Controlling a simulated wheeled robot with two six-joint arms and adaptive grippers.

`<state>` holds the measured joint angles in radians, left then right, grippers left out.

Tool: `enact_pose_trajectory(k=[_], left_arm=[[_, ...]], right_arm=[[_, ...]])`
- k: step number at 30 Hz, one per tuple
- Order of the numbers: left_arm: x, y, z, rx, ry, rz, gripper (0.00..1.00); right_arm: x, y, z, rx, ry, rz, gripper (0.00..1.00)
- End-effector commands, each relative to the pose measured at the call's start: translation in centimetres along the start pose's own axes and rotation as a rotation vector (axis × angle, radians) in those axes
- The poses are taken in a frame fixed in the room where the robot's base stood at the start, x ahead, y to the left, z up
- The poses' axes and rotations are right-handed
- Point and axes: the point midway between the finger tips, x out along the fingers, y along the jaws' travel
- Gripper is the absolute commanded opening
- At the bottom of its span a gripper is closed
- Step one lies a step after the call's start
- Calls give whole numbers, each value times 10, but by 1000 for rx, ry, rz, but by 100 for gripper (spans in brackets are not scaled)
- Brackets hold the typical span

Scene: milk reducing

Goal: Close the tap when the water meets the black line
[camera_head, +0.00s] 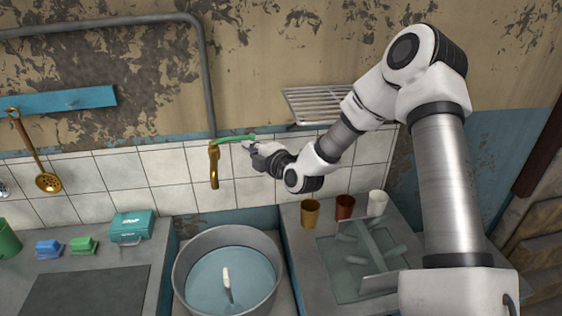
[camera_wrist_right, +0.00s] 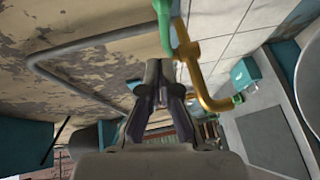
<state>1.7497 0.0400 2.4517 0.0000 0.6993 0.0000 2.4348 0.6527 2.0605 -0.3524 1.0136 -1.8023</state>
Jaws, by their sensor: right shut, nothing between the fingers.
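The brass tap (camera_head: 214,168) is on the tiled wall, with a green handle (camera_head: 234,139) at its top. In the wrist view the brass tap (camera_wrist_right: 190,60) and its green handle (camera_wrist_right: 164,28) are just beyond my fingertips. My right gripper (camera_head: 248,146) is shut and empty, close beside the handle's right end; I cannot tell whether it touches. It also shows in the wrist view (camera_wrist_right: 166,64). The round metal tub (camera_head: 183,266) below the tap holds water (camera_head: 207,287) with a slim white object (camera_head: 227,283) in it. I make out no stream and no black line. My left gripper is out of view.
A wire rack (camera_head: 318,103) hangs on the wall behind my right arm. A teal box (camera_head: 132,227) and sponges (camera_head: 83,245) lie on the left counter.

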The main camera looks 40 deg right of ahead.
Motion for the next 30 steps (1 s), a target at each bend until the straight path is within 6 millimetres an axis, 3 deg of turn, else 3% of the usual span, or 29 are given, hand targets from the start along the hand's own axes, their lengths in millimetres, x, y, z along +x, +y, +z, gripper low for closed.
enact_pose_trajectory(k=[6,15,30], left_arm=[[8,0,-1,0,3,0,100],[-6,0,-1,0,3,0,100],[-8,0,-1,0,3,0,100]], right_arm=[[-38,1,12,13,0,4,0],[-78,6,24,10,-2,2,0],[-86,3,25,1,3,0,0]])
